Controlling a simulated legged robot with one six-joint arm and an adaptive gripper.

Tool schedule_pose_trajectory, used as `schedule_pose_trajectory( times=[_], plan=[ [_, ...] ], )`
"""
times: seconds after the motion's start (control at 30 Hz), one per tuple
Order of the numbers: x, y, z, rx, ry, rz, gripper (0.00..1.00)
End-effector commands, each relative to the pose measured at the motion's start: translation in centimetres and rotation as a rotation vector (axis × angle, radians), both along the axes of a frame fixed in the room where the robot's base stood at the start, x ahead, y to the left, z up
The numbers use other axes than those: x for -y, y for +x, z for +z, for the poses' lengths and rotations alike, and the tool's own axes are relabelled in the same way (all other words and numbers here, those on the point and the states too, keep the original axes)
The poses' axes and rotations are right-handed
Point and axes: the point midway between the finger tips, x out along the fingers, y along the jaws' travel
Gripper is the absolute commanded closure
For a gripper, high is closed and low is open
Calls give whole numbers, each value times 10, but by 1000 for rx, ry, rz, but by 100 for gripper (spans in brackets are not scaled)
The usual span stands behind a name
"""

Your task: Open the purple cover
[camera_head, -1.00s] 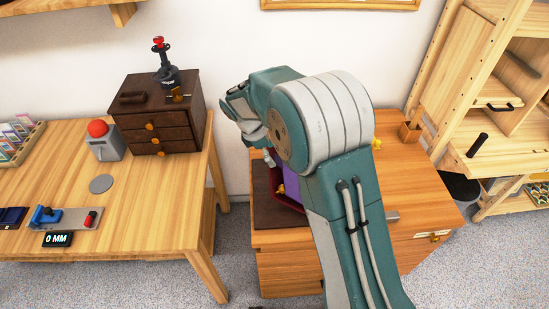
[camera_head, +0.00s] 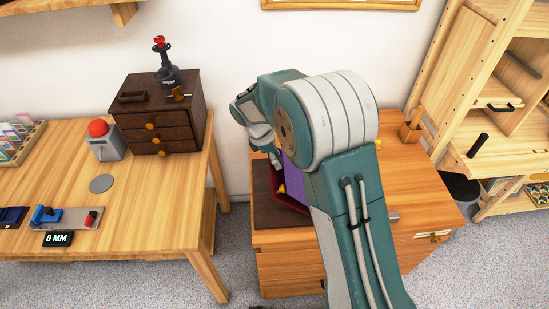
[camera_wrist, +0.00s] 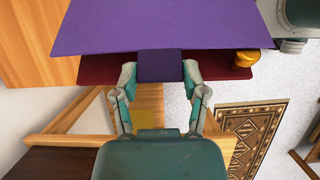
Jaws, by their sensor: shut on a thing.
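The purple cover (camera_wrist: 170,25) fills the top of the wrist view, with a small purple tab (camera_wrist: 160,62) on its near edge. My gripper (camera_wrist: 160,76) is shut on this tab, one finger at each side. A dark red base (camera_wrist: 95,70) shows beyond the cover's edge, and a yellow knob (camera_wrist: 246,58) is at its right. In the head view, part of the purple cover (camera_head: 291,180) shows tilted on the cabinet, beside the dark red rim (camera_head: 289,204). My arm hides the rest of it and the fingertips.
The wooden cabinet (camera_head: 410,180) stands under my arm. A wooden table (camera_head: 135,190) at the left bears a dark drawer box (camera_head: 160,118) and a red button (camera_head: 98,128). Open shelves (camera_head: 500,140) stand at the right. A gap of grey floor separates table and cabinet.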

Motion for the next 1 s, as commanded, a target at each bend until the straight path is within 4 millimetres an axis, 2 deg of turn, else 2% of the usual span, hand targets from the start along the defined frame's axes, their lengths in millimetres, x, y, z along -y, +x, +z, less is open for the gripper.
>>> schedule_pose_trajectory(
  times=[0.23, 0.43, 0.8, 0.83, 0.87, 0.9, 1.0],
  plan=[
    [32, 0, 20, 2, 179, -9, 100],
    [60, 0, 33, 1, 189, -4, 100],
    [65, 0, 35, 2, 187, 0, 100],
    [65, 1, 35, 2, 187, 0, 30],
    [65, 1, 35, 2, 187, 0, 17],
    [65, 0, 35, 2, 187, 0, 9],
    [65, 0, 35, 1, 187, -1, 9]
  ],
)
